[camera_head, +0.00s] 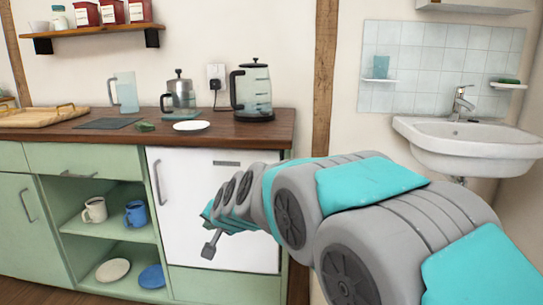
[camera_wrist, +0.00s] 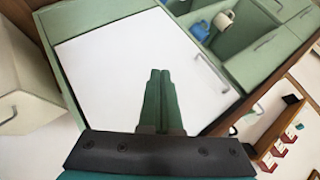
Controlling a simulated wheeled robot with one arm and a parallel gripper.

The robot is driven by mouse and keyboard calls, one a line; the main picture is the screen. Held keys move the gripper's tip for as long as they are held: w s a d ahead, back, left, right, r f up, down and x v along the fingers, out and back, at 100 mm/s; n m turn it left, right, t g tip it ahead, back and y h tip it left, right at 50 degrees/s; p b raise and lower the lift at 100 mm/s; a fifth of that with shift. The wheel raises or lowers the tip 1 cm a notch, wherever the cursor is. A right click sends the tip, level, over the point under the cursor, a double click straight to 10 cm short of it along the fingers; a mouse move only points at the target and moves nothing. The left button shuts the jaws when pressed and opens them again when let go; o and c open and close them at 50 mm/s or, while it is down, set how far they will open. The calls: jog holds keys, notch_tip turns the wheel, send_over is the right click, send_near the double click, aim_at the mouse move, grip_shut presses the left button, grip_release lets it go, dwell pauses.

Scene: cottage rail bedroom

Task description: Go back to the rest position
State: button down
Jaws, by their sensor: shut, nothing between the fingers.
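My gripper (camera_wrist: 159,76) is shut, its two green fingers together with nothing between them. In the wrist view it points at the white front panel (camera_wrist: 125,52) of the counter unit. In the head view my arm reaches from the lower right across that white panel (camera_head: 183,170), and its far end is in front of the panel. The fingertips are hard to make out there. I cannot tell the exact gap between the fingers and the panel.
The wooden countertop (camera_head: 278,128) holds a kettle (camera_head: 251,92), a press pot (camera_head: 180,95), a pitcher (camera_head: 125,92) and a white plate (camera_head: 191,126). A cream mug (camera_head: 95,210) and a blue mug (camera_head: 136,214) stand on the open shelf. A sink (camera_head: 470,145) is at right.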

jog(key=s+d+f+n+g+h, duration=0.1)
jog(key=s+d+f+g+h, duration=0.1)
jog(key=s+d, duration=0.8)
jog(key=s+d+f+n+g+h, duration=0.1)
jog(key=s+d+f+g, duration=0.3)
jog(key=s+d, duration=0.6)
jog(key=s+d+f+n+g+h, duration=0.1)
jog(key=s+d+f+g, duration=0.3)
jog(key=s+d, duration=0.6)
jog(key=s+f+h, duration=0.1)
jog(key=s, duration=0.8)
jog(key=shift+s+h, duration=0.25)
jog(key=shift+h, duration=0.15)
jog(key=shift+d, duration=0.1)
